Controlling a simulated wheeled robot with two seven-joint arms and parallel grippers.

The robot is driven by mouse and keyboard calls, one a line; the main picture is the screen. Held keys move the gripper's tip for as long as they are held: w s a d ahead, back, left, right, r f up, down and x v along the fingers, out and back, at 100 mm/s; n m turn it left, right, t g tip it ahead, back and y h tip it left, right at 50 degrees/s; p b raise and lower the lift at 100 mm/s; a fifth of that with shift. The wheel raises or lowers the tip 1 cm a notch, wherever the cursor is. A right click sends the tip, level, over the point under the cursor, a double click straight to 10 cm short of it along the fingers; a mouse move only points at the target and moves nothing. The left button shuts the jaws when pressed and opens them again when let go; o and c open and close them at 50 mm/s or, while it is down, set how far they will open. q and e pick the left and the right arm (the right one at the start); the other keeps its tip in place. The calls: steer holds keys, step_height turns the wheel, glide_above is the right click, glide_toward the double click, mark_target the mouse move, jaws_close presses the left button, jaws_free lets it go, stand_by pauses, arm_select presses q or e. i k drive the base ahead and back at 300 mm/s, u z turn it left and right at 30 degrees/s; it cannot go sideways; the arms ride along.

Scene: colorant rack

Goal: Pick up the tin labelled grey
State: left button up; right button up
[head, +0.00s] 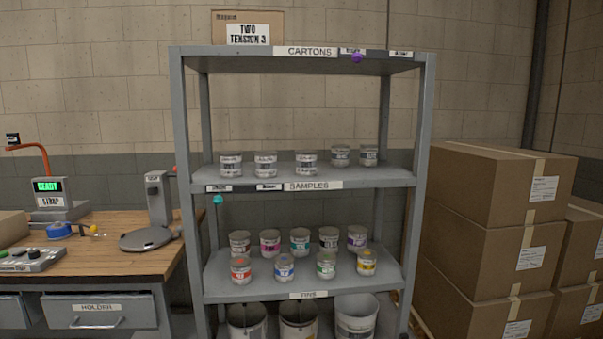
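Several small tins with coloured label bands stand in two rows on the shelf marked TINS (309,295). The front row shows a red tin (241,270), a blue tin (284,268), a green tin (326,265) and a yellow tin (366,263). Behind them are a dull brownish tin (239,243), a magenta tin (270,243), a teal tin (300,241), a dark-banded tin (328,239) and a purple tin (357,237). The lettering is too small to tell which one reads grey. Neither of my grippers is in view.
Grey-white sample tins (265,164) stand on the shelf marked SAMPLES (312,185). Large open buckets (357,318) stand below the tins. A workbench (100,250) with a scale (147,238) is at left. Stacked cartons (490,210) crowd the right side. Rack posts (418,190) flank the shelves.

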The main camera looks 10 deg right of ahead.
mark_target(307, 160)
steer(key=z, duration=1.65)
steer(key=i, duration=1.25)
steer(key=u, duration=1.85)
